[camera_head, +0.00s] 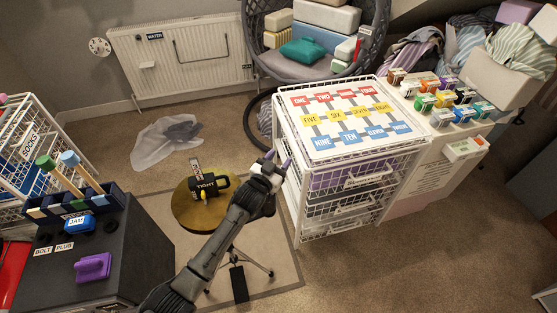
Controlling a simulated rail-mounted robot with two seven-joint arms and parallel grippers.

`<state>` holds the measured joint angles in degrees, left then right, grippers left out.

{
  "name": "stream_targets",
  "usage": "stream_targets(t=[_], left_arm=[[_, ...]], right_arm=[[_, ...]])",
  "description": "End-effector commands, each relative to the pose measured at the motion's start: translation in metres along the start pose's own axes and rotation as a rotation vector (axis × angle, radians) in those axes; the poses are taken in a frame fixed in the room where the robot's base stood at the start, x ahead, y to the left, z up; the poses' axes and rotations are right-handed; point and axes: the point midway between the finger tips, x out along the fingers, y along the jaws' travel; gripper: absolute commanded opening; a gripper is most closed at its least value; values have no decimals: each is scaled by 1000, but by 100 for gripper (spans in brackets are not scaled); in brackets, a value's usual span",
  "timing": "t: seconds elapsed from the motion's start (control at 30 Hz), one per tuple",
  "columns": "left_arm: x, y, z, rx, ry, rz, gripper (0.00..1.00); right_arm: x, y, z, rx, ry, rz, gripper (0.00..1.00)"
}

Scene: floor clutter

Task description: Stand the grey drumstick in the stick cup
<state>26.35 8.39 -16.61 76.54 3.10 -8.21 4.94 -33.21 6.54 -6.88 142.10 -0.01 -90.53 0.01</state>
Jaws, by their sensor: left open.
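My left gripper (277,162) is open near the middle of the view. It hangs beside the left edge of the white wire drawer unit, and nothing shows between its fingers. I cannot make out a grey drumstick. Two sticks, one with a green head (46,163) and one with a blue head (70,159), rise tilted from a dark compartment box (106,199) at the left. No cup can be read as the stick cup for sure. My right gripper is not in view.
A round brass disc (184,215) with a black piece labelled TIGHT (208,184) stands on a tripod left of my gripper. The wire drawer unit (297,220) with a number board (352,150) is at right. A radiator (180,60) is behind. Carpet at right front is clear.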

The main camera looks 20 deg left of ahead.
Motion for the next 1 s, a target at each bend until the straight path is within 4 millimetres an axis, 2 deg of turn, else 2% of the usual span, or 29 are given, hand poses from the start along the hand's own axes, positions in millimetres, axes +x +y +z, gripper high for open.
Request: stream_targets(t=[0.17, 0.27, 0.7, 1.0], left_arm=[[-3, 0, 0, 0, -1, 0, 50], [-12, -1, 0, 0, -2, 0, 50], [-96, 0, -1, 1, -3, 0, 50], [-131, 0, -1, 1, 0, 0, 50]], right_arm=[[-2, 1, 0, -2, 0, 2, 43], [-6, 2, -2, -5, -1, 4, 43], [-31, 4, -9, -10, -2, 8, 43], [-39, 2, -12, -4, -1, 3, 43]])
